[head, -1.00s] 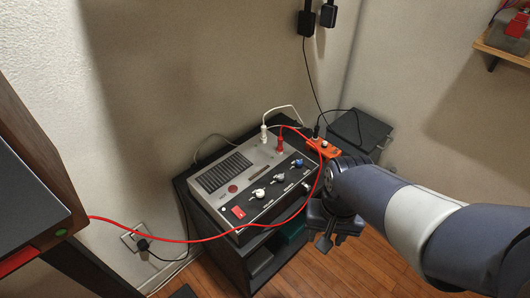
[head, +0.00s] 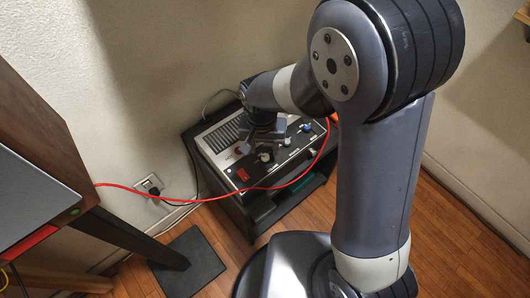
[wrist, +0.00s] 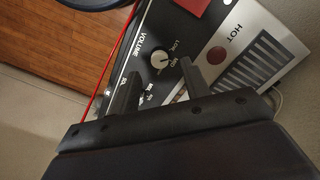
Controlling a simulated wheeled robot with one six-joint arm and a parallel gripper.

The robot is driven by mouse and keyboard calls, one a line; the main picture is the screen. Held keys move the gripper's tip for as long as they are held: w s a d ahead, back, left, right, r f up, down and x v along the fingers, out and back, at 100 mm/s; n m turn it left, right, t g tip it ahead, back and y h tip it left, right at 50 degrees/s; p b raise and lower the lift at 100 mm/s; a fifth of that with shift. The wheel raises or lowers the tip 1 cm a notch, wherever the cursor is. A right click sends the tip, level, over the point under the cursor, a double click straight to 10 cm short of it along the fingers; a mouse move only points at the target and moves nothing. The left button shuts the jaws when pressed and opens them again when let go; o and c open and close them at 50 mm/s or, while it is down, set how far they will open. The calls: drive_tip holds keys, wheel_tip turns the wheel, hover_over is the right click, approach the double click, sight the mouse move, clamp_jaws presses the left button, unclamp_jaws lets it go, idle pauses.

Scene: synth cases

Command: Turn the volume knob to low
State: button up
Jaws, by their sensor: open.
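The volume knob (wrist: 160,60) is small and whitish, on the device's black panel (wrist: 130,55), beside the printed word VOLUME. LOW and MID are printed near it; I cannot tell exactly which mark its pointer meets. In the head view the knob (head: 265,157) shows just below my gripper (head: 262,148). My gripper (wrist: 161,67) is open and empty, above the panel. In the wrist view its two fingers appear on either side of the knob, apparently without touching it.
A red switch (head: 243,175) lies beside the knob, with a grey knob (head: 286,141) and a blue knob (head: 306,127) on the other side. A red cable (head: 225,188) runs across the device's front. A wooden cabinet (head: 50,130) stands at left.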

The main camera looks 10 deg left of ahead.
sight(265, 157)
drive_tip(key=shift+d+f, duration=0.1)
drive_tip(key=shift+f, duration=2)
drive_tip(key=shift+c, duration=0.2)
